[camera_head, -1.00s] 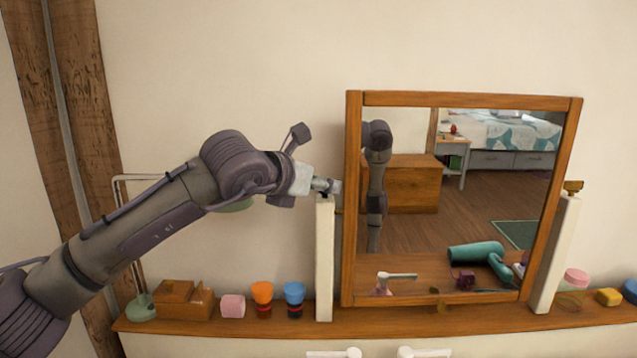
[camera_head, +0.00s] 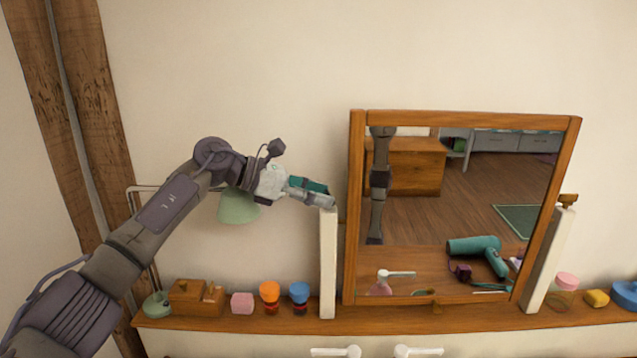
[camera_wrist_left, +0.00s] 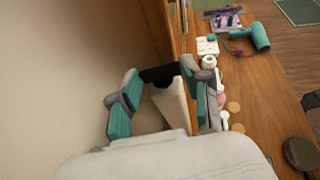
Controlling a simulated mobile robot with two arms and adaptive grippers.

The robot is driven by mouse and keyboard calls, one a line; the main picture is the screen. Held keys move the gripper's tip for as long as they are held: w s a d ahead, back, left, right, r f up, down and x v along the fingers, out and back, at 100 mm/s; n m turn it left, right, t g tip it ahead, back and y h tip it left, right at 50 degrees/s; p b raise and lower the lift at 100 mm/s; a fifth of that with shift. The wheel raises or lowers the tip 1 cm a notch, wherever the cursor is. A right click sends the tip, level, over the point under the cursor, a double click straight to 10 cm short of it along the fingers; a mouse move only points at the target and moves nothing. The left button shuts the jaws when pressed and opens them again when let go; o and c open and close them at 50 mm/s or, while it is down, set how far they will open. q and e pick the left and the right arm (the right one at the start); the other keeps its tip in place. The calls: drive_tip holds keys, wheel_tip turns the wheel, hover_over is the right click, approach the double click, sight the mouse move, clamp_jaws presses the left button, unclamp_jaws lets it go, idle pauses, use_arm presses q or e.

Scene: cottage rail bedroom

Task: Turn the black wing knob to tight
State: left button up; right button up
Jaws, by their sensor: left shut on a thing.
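My left gripper (camera_head: 322,195) is at the top of the white left post of the mirror stand (camera_head: 328,265). In the left wrist view its two teal-padded fingers (camera_wrist_left: 163,95) stand either side of the post top. The black wing knob (camera_wrist_left: 159,73) lies between them, and the gripper is shut on it. The knob is hidden behind the fingers in the head view. The wood-framed mirror (camera_head: 465,118) stands just right of the post. My right gripper is not in view.
The wooden shelf (camera_head: 400,317) holds a wooden box (camera_head: 197,298), a pink block (camera_head: 242,303), an orange-topped jar (camera_head: 269,292) and a blue-topped jar (camera_head: 300,292). A green lamp (camera_head: 238,207) stands behind my arm. A brown knob (camera_head: 568,199) tops the right post. The wall above is clear.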

use_arm(q)
drive_tip(key=shift+w+r+m+g+p, duration=0.1)
drive_tip(key=shift+w+m+g+p, duration=0.1)
drive_tip(key=shift+m+g+p, duration=0.6)
drive_tip(key=o, duration=1.2)
drive_tip(key=shift+c, duration=0.2)
wheel_tip(320, 180, up, 10)
